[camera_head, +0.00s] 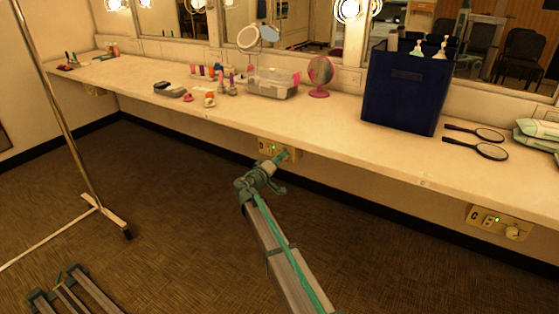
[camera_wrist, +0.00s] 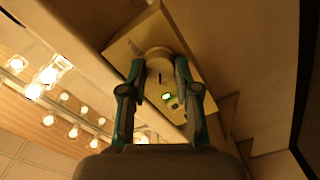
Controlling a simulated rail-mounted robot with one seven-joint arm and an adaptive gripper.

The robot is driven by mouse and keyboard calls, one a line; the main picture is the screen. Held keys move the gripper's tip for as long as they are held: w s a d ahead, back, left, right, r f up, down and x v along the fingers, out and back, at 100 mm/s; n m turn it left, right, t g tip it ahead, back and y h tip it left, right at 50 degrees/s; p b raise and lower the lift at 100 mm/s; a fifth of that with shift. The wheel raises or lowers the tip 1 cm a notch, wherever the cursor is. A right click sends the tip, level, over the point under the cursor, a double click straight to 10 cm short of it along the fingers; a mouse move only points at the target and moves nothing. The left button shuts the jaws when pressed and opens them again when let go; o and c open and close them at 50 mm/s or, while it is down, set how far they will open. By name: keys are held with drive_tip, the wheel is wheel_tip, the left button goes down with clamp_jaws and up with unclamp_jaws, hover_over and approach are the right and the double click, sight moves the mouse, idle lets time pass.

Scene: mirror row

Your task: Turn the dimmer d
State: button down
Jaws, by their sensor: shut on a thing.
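A cream dimmer panel (camera_head: 266,148) is fixed to the wall just under the front edge of the counter, in the middle of the head view. In the wrist view the same panel (camera_wrist: 124,50) appears tilted, with a round pale knob (camera_wrist: 157,53), a lit green indicator and small dark marks. My gripper (camera_head: 283,155) reaches up to the panel from below. In the wrist view my gripper (camera_wrist: 160,66) has one finger on each side of the knob and is shut on it. Its fingers partly cover the panel. The panel's letter is too small to read.
A similar panel (camera_head: 498,223) with a green light is under the counter at right. The long counter (camera_head: 330,117) holds a dark blue bin (camera_head: 405,90), hand mirrors (camera_head: 476,148) and a clear box (camera_head: 272,84). A metal rack (camera_head: 75,140) stands at left. The floor is open.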

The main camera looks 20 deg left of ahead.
idle(0.3)
drive_tip(key=c, duration=0.8)
unclamp_jaws()
drive_tip(key=shift+s, duration=0.15)
drive_tip(key=s, duration=0.4)
drive_tip(key=s+a, duration=0.1)
drive_tip(key=s, duration=0.2)
drive_tip(key=s+a, duration=0.1)
drive_tip(key=s, duration=0.3)
drive_tip(key=shift+s, duration=0.3)
drive_tip(key=shift+n, duration=0.3)
